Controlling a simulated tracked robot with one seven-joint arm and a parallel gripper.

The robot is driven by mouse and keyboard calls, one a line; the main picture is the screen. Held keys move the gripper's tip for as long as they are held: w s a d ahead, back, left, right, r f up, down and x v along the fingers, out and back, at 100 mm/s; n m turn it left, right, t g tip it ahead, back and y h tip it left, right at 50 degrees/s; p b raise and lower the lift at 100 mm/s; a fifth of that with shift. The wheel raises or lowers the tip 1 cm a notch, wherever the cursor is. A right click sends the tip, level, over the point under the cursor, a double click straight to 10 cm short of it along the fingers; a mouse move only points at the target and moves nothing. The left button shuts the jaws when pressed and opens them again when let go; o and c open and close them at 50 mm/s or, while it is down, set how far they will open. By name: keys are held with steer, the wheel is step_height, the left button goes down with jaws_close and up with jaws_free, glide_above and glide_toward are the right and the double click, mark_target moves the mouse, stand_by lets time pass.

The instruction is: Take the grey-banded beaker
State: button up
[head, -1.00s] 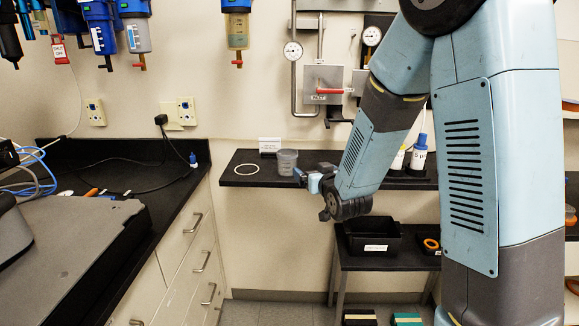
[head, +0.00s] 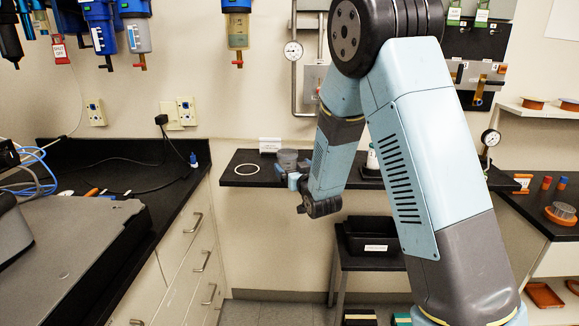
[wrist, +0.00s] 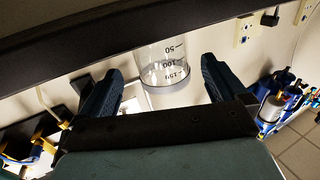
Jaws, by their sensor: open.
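The grey-banded beaker (head: 287,157) stands on the black wall shelf, near the shelf's middle. In the wrist view the clear beaker (wrist: 163,62) shows 50, 100 and 150 marks and a grey band at its lower end in the picture. My gripper (head: 287,176) is at the shelf in front of the beaker, and its fingers overlap the beaker's lower part in the head view. In the wrist view my gripper is open, with one finger on each side of the beaker in the picture. A gap shows on both sides; I see no contact.
A pale ring (head: 246,169) lies left of the beaker on the black shelf (head: 232,180), and a small white label card (head: 270,145) stands behind. A white bottle (head: 373,158) is to the right, beyond my arm. A black bin (head: 370,238) stands lower.

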mark_target(290, 164)
steer(key=shift+x, duration=2.7)
steer(key=shift+a+r, duration=0.1)
steer(key=shift+c, duration=0.3)
steer(key=c, duration=1)
